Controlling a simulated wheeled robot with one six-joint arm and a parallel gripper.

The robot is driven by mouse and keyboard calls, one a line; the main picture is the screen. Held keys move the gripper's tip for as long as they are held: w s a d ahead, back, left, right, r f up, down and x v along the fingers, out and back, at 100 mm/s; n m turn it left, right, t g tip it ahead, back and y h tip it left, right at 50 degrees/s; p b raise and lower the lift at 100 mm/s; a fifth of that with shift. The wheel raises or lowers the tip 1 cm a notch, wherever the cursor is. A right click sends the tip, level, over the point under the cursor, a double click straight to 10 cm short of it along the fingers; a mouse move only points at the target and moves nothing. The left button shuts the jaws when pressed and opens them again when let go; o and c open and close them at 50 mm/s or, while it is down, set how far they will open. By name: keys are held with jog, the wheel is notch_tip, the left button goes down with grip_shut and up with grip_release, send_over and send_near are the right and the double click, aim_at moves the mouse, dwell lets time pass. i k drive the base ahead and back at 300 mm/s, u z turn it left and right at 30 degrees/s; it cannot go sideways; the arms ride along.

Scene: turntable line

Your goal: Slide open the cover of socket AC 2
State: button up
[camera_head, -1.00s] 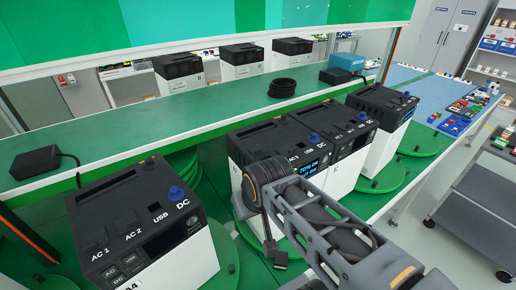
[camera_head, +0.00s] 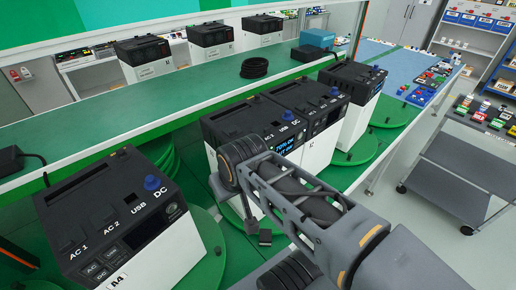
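The nearest power unit (camera_head: 165,245), white with a black top, stands at lower left. Its top is marked AC 1, AC 2, USB and DC, with a blue knob (camera_head: 152,183) by DC. The AC 2 socket cover (camera_head: 98,211) is a dark panel behind its label; whether it is shut is too small to tell. Another unit (camera_head: 240,125) in the middle also carries an AC 2 label. My arm reaches from the lower right; my gripper (camera_head: 258,238) hangs low, right of the nearest unit and apart from it. Its finger opening cannot be made out.
More units stand on green turntables (camera_head: 365,152) to the right and on the back bench. A green shelf (camera_head: 175,110) holds a coiled black cable (camera_head: 255,67) and a black adapter (camera_head: 8,160). A grey cart (camera_head: 460,175) stands at right. Open floor lies between.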

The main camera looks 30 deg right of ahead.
aim_at(261, 131)
jog(key=k, duration=0.5)
jog(key=z, duration=1.95)
jog(key=i, duration=0.9)
jog(key=u, duration=2.55)
